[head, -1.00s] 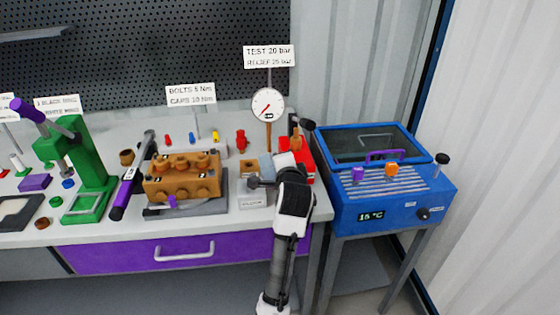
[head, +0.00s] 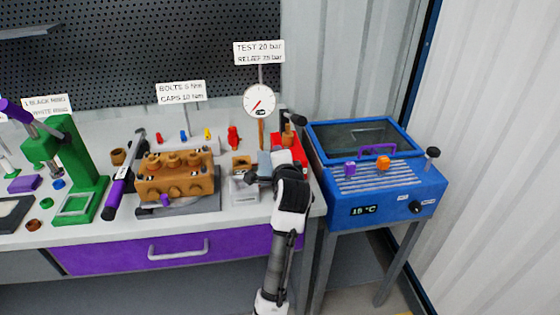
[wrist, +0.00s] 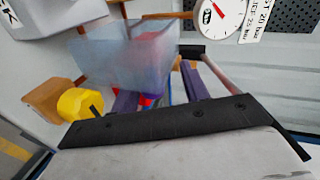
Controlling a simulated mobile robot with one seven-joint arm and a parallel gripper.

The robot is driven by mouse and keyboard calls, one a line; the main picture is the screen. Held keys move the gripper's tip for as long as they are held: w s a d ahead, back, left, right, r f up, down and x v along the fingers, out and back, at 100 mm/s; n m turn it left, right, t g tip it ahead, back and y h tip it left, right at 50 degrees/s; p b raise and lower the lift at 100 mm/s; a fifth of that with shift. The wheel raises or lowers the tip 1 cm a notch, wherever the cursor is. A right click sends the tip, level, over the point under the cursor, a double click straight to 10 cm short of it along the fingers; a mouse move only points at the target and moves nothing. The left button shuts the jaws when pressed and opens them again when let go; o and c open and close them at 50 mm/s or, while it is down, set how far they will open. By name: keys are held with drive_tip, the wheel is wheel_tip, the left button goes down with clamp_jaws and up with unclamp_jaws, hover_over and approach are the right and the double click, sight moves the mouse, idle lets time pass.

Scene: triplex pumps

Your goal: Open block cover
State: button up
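A translucent blue-grey cover (wrist: 125,62) stands tilted ahead of my fingers in the wrist view. In the head view it is a small pale piece (head: 265,163) beside the brown block on the grey stand (head: 243,188), partly behind my wrist. My gripper (wrist: 160,92) has two purple fingers set apart, with blue and red showing between them. The left finger overlaps the cover's lower edge; I cannot tell whether it touches. In the head view my gripper (head: 262,175) is over the bench's right end, its fingers mostly hidden.
A pressure gauge (head: 259,101) stands behind the cover. A red unit (head: 296,155) is close on the right, then a blue bath (head: 375,190) with a lid. A brown pump block (head: 175,185) and a purple-handled tool (head: 118,190) are to the left. A yellow knob (wrist: 80,103) is near my fingers.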

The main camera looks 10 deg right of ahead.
drive_tip(key=shift+s, duration=0.1)
drive_tip(key=b+v, duration=0.2)
drive_tip(key=v, duration=1.1)
drive_tip(key=shift+s+b, duration=0.3)
drive_tip(key=shift+r, duration=0.1)
drive_tip(key=shift+c, duration=0.3)
